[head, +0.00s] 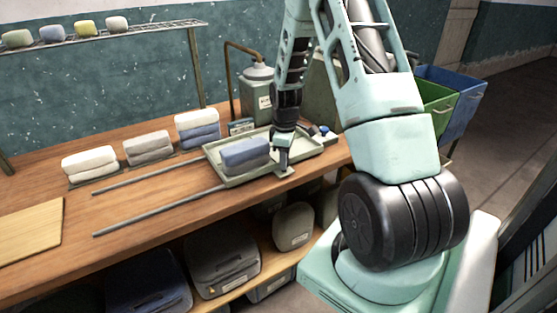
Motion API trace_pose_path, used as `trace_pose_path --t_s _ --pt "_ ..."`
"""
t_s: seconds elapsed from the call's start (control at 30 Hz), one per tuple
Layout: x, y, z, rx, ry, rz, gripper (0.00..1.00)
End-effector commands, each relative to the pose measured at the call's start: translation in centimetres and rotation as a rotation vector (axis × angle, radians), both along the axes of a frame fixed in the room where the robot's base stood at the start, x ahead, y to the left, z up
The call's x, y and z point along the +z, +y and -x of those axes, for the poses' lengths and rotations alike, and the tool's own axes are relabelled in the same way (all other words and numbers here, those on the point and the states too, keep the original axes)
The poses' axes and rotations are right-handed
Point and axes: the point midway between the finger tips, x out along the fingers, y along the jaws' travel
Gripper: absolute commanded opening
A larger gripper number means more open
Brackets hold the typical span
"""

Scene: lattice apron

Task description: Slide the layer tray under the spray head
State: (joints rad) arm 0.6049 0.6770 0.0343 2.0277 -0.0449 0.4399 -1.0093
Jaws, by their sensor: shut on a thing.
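The layer tray (232,183), pale grey-green with a low rim, sits on the workbench at the right end of two grey rails. A blue layered block (244,150) lies in its left part. My gripper (283,163) points down at the tray's front edge and is shut on the tray there. The arm hides part of the tray's middle, and the exact grip is small. A brown bent pipe (226,62) rises behind the tray beside a grey canister (257,92); it appears to carry the spray head, whose outlet I cannot make out.
Two rails (158,212) run left from the tray over clear bench. Three layered blocks (148,147) stand in a row behind the rails. A wooden board (30,230) lies at the left. Bins (225,263) sit on the shelf below. Green and blue bins (450,95) stand at the right.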

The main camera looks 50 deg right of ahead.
Motion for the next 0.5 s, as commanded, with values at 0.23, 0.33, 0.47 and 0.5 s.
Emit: trace_pose_path --t_s 0.23,0.33,0.47,0.5 --pt "0.09 -0.58 0.1 -0.002 -0.001 0.007 0.0" --pt "0.1 -0.64 0.11 -0.002 -0.002 0.009 0.0" --pt "0.1 -0.61 0.08 -0.002 -0.003 0.008 0.52" --pt "0.08 -0.57 0.08 -0.002 -0.003 0.008 0.52"
